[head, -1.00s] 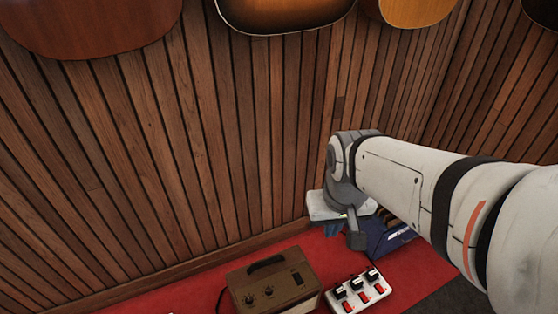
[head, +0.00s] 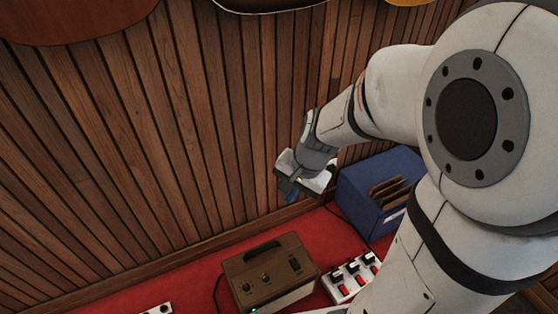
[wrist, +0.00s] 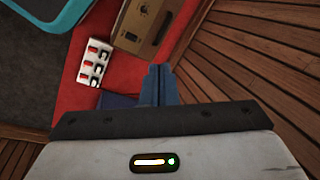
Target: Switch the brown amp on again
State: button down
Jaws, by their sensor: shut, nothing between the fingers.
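The brown amp (head: 262,283) sits upright on the red floor covering by the slatted wall. It has a dark handle, knobs and a small dark switch (head: 295,265) on its top panel. The switch's position is too small to tell. In the wrist view the amp (wrist: 128,22) is at the top, partly cut off. My gripper (head: 288,192) is in the air near the wall, above and behind the amp, apart from it. Its blue fingers (wrist: 158,85) are together and hold nothing.
A white unit with several red and black switches (head: 345,291) stands right of the amp, partly behind my arm. Guitars (head: 75,20) hang above. A teal-edged object (wrist: 75,18) shows in the wrist view.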

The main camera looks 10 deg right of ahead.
jog(key=w+f+m, duration=0.4)
jog(key=f+m, duration=0.3)
jog(key=f, duration=0.2)
jog(key=w+f+m, duration=0.5)
jog(key=f+m, duration=0.2)
jog(key=f, duration=0.3)
jog(key=s+d+f+m+h, duration=0.1)
jog(key=d+f+m, duration=0.1)
jog(key=f+m, duration=0.3)
jog(key=s+d+f+m+g+h+b, duration=0.1)
jog(key=s+d+f+m, duration=0.1)
jog(key=f+m, duration=0.4)
notch_tip(320, 180, down, 6)
jog(key=shift+s+d+r+g+h, duration=0.1)
jog(key=shift+s+d+g+h, duration=0.05)
jog(key=shift+s+g+h, duration=0.15)
jog(key=shift+w+r+p, duration=0.25)
jog(key=shift+w+p, duration=0.05)
jog(key=shift+p, duration=0.3)
jog(key=shift+w+a+r+p, duration=0.1)
jog(key=shift+w+a+p, duration=0.2)
jog(key=shift+p, duration=0.5)
jog(key=shift+w, duration=0.15)
